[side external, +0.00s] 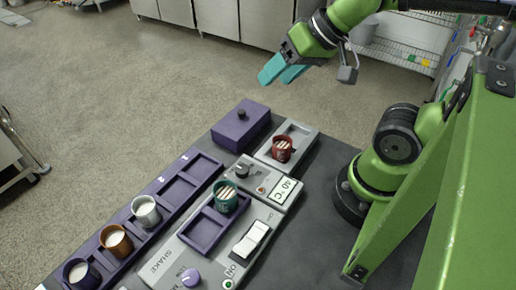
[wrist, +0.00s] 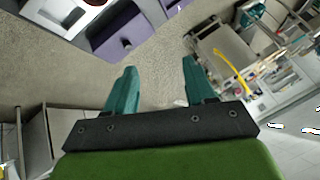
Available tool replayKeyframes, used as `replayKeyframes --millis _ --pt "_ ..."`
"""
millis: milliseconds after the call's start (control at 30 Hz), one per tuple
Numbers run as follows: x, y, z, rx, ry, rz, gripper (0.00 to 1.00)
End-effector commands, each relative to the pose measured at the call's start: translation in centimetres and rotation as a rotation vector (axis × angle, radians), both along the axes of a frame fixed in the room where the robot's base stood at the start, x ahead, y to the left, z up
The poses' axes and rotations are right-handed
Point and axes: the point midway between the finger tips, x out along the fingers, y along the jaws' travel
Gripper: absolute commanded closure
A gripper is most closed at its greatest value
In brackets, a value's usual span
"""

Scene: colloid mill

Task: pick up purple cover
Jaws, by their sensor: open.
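The purple cover (side external: 241,126) is a box-shaped lid with a dark knob on top. It sits at the far end of the grey table, beside the machine. In the wrist view the purple cover (wrist: 121,32) is at the top, left of centre, with its knob showing. My gripper (side external: 283,72) is raised above and beyond the cover, apart from it. Its teal fingers also show in the wrist view (wrist: 155,85), spread with nothing between them.
A grey tray (side external: 301,131) holding a red mug (side external: 282,150) is right of the cover. A green mug (side external: 226,197) stands on the shaker machine (side external: 215,262). A purple rack (side external: 127,222) holds several cups. Open floor lies beyond the table.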

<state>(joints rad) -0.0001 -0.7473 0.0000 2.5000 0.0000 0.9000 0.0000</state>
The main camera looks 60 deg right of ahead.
Motion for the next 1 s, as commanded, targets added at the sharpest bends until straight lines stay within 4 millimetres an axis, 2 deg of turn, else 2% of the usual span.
replayKeyframes --millis 167,433,600,700,767,1000 --pt "1.5 -0.4 -1.3 -0.017 0.09 0.005 0.45" --pt "6.9 -3.2 -3.3 -0.172 0.288 0.061 0.45" --pt "9.2 -4.9 -3.6 -0.26 0.348 0.09 0.45" --pt "9.6 -5.5 -3.4 -0.292 0.349 0.101 0.45" --pt "9.7 -5.6 -4.2 -0.293 0.356 0.105 0.45" --pt "10.9 -5.8 -9.2 -0.291 0.359 0.106 0.45"
